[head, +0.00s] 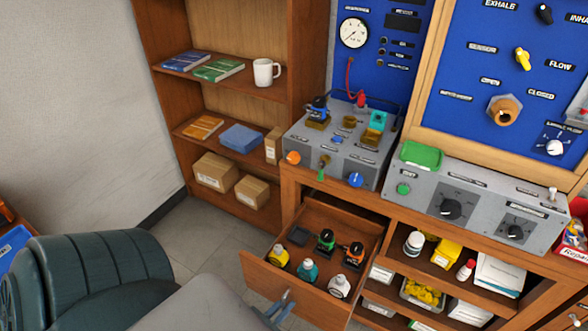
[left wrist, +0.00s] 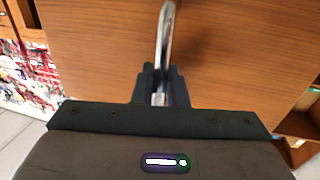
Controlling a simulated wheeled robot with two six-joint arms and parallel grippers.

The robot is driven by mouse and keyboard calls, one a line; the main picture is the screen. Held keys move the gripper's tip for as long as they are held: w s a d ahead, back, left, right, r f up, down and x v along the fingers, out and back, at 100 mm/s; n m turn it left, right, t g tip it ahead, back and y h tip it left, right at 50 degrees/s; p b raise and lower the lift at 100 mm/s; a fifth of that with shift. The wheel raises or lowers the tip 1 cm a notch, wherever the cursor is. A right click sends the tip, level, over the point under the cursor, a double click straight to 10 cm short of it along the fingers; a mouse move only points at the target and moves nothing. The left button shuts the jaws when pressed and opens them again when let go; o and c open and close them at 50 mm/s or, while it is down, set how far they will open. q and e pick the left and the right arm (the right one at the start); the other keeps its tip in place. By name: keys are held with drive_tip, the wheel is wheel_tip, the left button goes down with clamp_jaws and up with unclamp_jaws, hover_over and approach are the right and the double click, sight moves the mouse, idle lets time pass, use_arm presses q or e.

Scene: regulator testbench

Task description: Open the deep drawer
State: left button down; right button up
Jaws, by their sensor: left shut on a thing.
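The deep drawer (head: 262,277) stands pulled out of the wooden bench, with its contents visible from above. It holds small bottles with yellow, teal and white tops, a green and an orange regulator-like part, and a dark block. My left gripper (head: 278,308) is at the drawer's front panel and shut on its metal handle (head: 288,295). In the left wrist view the gripper (left wrist: 160,84) closes around the lower end of the shiny handle (left wrist: 166,35), against the wooden drawer front (left wrist: 230,50). My right gripper is not in view.
Right of the drawer, open bench shelves hold bottles, a yellow box and a clear bin (head: 424,294). Grey test units (head: 450,205) stand on the bench top. A bookshelf (head: 170,100) stands behind left. A dark green chair (head: 95,275) is at lower left. Floor (head: 215,240) shows between.

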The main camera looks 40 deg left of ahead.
use_arm(q)
drive_tip(key=shift+s+d, duration=0.2)
drive_tip(key=shift+s, duration=0.45)
drive_tip(key=shift+s+d, duration=0.15)
drive_tip(key=shift+s, duration=0.5)
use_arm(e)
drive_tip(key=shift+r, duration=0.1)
use_arm(q)
drive_tip(key=c, duration=1.8)
unclamp_jaws()
